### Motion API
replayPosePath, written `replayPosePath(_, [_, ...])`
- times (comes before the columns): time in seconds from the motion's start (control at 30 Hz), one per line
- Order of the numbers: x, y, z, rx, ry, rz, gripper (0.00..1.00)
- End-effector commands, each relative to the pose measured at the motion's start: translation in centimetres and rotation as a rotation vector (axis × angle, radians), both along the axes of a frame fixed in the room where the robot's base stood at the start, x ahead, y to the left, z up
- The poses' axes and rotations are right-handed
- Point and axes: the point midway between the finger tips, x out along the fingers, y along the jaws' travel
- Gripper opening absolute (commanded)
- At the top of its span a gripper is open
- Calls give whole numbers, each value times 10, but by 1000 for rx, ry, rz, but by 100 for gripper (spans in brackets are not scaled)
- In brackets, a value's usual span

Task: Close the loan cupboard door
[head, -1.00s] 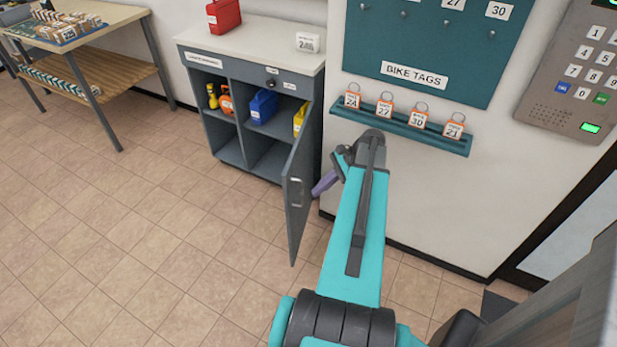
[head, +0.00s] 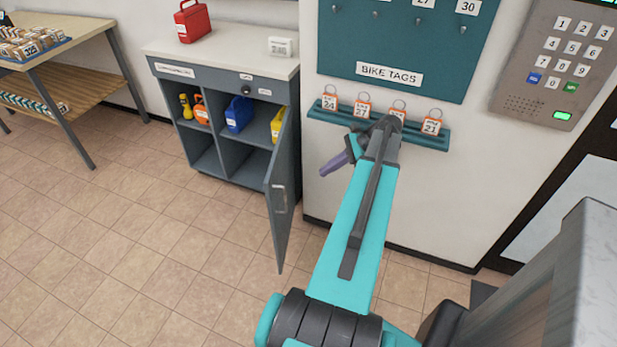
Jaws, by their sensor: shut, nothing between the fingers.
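The grey loan cupboard (head: 160,85) stands against the wall with its front compartments open to view. Its door (head: 279,215) is hinged at the right side and stands wide open, swung out toward me. The door carries a pale bar handle (head: 280,199). My gripper (head: 328,169) shows as purple fingers, shut and empty. In the picture it is to the right of the door and apart from it, in front of the white wall below the tag shelf. The far part of the wrist partly hides the fingers' base.
Inside the cupboard are a blue case (head: 239,114) and yellow and orange items. A teal shelf (head: 440,141) with bike tags is behind my arm. A keypad (head: 557,55) is on the right wall. The tiled floor (head: 150,230) left of the door is clear.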

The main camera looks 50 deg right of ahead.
Motion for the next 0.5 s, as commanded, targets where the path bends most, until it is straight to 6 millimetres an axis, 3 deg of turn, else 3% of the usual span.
replayPosePath(0.5, [31,27,-36,2,0,3,0])
